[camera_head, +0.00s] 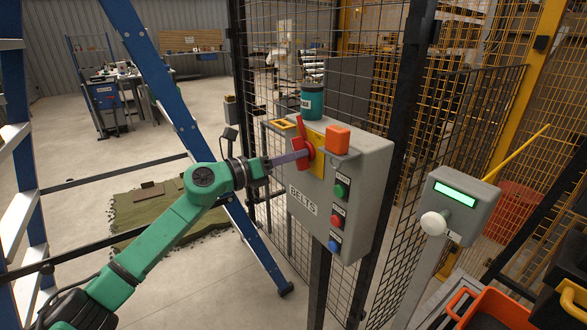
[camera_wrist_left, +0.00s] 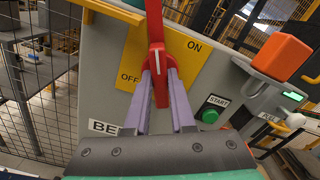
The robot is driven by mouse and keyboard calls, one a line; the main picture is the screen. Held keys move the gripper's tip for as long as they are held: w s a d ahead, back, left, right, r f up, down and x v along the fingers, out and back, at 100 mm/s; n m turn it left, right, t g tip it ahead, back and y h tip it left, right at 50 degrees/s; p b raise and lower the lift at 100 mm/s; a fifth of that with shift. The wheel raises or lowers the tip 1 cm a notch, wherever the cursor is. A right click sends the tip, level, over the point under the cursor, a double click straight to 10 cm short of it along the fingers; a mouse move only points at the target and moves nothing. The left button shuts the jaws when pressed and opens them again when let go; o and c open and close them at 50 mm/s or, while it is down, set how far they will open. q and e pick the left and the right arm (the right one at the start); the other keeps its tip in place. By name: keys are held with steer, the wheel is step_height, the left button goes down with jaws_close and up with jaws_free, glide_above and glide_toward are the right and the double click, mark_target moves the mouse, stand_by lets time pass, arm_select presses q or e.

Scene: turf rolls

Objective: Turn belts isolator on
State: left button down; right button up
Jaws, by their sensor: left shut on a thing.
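The grey BELTS box (camera_head: 362,190) stands on a post at the mesh fence. Its red isolator handle (camera_head: 301,132) sits on a yellow plate (camera_head: 316,138). In the left wrist view the handle (camera_wrist_left: 155,40) runs roughly upright, with OFF on the yellow plate (camera_wrist_left: 130,58) to its left and ON to its upper right. My left gripper (camera_head: 298,158) reaches the box from the left. Its purple fingers (camera_wrist_left: 163,98) are shut on the lower part of the handle, one on each side. My right gripper is not in view.
Green (camera_head: 340,190), red (camera_head: 336,219) and blue (camera_head: 332,244) buttons line the box front. An orange block (camera_head: 338,139) and a teal canister (camera_head: 312,102) are at its top. A blue ladder (camera_head: 165,105) stands left; a grey display post (camera_head: 458,205) stands right.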

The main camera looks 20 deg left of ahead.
arm_select(q)
steer(key=shift+f+m+b, duration=0.2)
steer(key=shift+m+b, duration=2.2)
steer(key=shift+m, duration=0.3)
steer(key=c, duration=0.8)
jaws_free()
steer(key=shift+r, duration=0.1)
steer(key=shift+o, duration=0.2)
